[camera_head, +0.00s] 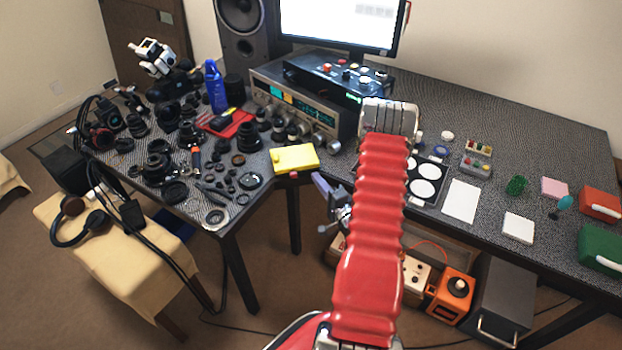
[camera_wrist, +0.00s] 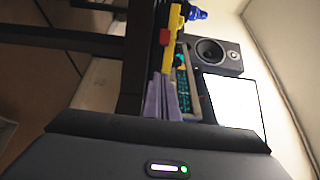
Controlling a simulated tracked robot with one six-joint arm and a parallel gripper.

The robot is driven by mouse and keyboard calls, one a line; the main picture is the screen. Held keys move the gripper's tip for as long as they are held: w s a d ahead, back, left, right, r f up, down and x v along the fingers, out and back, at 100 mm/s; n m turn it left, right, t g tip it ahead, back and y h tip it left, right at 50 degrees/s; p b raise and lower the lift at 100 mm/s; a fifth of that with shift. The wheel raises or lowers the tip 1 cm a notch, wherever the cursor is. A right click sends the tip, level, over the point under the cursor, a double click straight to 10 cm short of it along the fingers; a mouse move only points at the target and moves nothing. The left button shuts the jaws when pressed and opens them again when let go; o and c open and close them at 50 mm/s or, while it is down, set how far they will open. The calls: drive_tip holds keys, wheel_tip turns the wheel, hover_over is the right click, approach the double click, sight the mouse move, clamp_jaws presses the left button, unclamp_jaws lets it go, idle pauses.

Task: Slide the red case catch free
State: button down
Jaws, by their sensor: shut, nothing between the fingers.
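A yellow case (camera_head: 295,158) lies at the front edge of the desk, by the inner corner. A small red catch (camera_head: 293,174) shows at its near side. In the wrist view the yellow case (camera_wrist: 170,58) is seen edge-on, with a small red spot (camera_wrist: 164,37) beside it that looks like the catch. My gripper (camera_head: 318,177) has purple-grey fingers, shut and empty, to the right of the catch and apart from it in the head view. The fingers (camera_wrist: 162,80) point toward the case in the wrist view. I cannot tell the exact gap in depth.
A receiver (camera_head: 305,105) stands behind the case, with a monitor and a speaker (camera_head: 240,25) further back. Many lenses and parts crowd the left desk. A red mat (camera_head: 232,125) and a blue bottle (camera_head: 215,88) are there. Open floor lies below the desk edge.

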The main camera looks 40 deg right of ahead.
drive_tip(key=v, duration=0.8)
idle(0.5)
drive_tip(key=s+f+n+g+y, duration=0.1)
drive_tip(key=s+f+n+g, duration=0.3)
drive_tip(key=f, duration=0.3)
drive_tip(key=s+f+n+g+y, duration=0.1)
drive_tip(key=s+f+n+g, duration=0.1)
drive_tip(key=s+f+g, duration=0.35)
drive_tip(key=a+r+n+g, duration=0.4)
drive_tip(key=a+r, duration=0.1)
drive_tip(key=r, duration=0.4)
drive_tip(key=a+r+n+g, duration=0.3)
drive_tip(key=a+r, duration=0.2)
drive_tip(key=r, duration=0.4)
drive_tip(key=s+a+r+n+t+y, duration=0.2)
drive_tip(key=a+r+n, duration=0.6)
drive_tip(key=a+r, duration=1.9)
drive_tip(key=t, duration=0.2)
drive_tip(key=shift+a+t+y, duration=0.3)
drive_tip(key=shift+a+t, duration=0.05)
